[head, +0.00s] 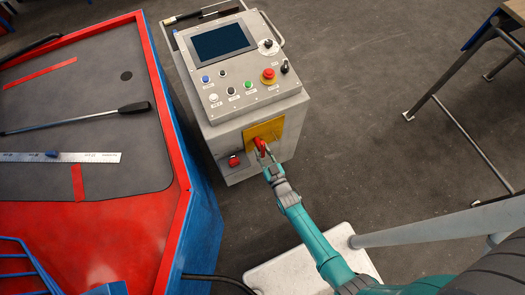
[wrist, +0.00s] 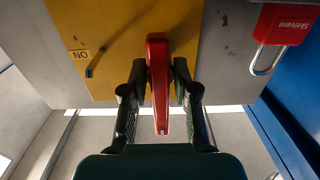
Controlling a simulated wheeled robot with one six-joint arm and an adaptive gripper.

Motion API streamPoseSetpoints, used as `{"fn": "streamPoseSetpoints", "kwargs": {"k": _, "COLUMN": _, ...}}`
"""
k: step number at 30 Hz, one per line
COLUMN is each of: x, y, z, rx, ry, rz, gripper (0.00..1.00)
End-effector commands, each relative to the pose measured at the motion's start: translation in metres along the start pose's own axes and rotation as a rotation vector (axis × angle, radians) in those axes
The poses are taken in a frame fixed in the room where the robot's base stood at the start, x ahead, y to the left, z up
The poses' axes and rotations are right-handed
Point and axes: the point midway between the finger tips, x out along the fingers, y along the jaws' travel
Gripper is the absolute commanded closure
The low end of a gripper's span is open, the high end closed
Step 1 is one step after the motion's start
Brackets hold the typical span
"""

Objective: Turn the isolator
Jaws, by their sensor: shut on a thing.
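The isolator handle (wrist: 158,75) is a red lever on a yellow plate (wrist: 110,30) on the front of the grey control cabinet. In the wrist view it lies straight along the picture's vertical. My gripper (wrist: 159,85) is shut on the red handle, with one dark finger on each side of it. A "NO" label and a dark curved mark show on the plate to the left. In the head view, the handle (head: 261,146) shows small at my gripper (head: 262,152), against the yellow plate (head: 277,127).
A red padlock marked "Skelvane" (wrist: 285,25) hangs beside the plate; it also shows in the head view (head: 234,160). Above is a sloped panel with a screen (head: 223,41) and red emergency button (head: 268,75). A red-and-blue table (head: 174,215) stands close on the left.

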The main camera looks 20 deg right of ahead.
Motion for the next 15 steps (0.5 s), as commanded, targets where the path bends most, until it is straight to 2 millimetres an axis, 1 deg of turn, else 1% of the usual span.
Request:
{"fn": "streamPoseSetpoints", "kwargs": {"k": 14, "x": -0.0003, "y": -0.0001, "z": 0.0009, "rx": -0.016, "ry": -0.003, "rz": 0.000, "gripper": 1.00}}
{"fn": "streamPoseSetpoints", "kwargs": {"k": 15, "x": -0.0003, "y": -0.0001, "z": 0.0009, "rx": -0.016, "ry": -0.003, "rz": 0.000, "gripper": 0.69}}
